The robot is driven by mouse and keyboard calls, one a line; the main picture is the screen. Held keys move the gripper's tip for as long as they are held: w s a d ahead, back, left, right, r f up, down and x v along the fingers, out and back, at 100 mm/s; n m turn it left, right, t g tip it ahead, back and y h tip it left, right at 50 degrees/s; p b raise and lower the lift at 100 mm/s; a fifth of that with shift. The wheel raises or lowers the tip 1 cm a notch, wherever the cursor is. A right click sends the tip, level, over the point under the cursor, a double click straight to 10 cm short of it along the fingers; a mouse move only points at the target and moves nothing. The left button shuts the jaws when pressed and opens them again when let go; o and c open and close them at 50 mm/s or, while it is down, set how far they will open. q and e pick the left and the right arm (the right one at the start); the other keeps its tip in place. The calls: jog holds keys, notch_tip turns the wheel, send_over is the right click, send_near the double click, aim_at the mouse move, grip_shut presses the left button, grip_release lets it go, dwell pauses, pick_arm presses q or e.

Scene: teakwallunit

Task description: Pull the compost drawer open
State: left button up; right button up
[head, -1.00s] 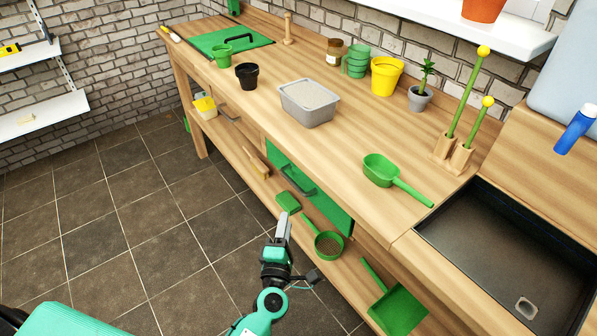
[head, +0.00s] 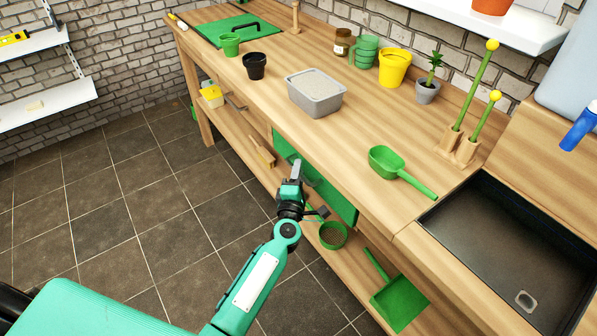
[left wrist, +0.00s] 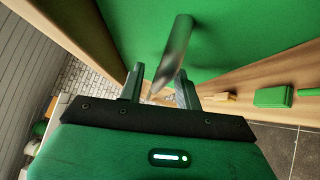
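The compost drawer has a green front (head: 342,204) under the workbench top and looks flush with the bench. Its grey bar handle (head: 309,174) is partly hidden behind my left gripper (head: 295,172). In the left wrist view, the green front (left wrist: 250,28) fills the top and the metal handle (left wrist: 176,48) sticks out toward the camera. My left gripper (left wrist: 160,88) has its fingers apart, with the near end of the handle showing between them. I cannot tell whether either finger touches it. My right gripper is not in view.
The lower shelf holds a green sieve (head: 332,235), a green dustpan (head: 399,302) and a wooden brush (head: 261,153). On the worktop stand a grey tub (head: 316,103), several pots and a green scoop (head: 388,163). The tiled floor (head: 150,220) in front is clear.

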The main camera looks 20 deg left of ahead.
pick_arm(q)
jog(key=shift+w, duration=0.15)
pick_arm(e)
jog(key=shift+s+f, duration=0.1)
pick_arm(q)
grip_shut()
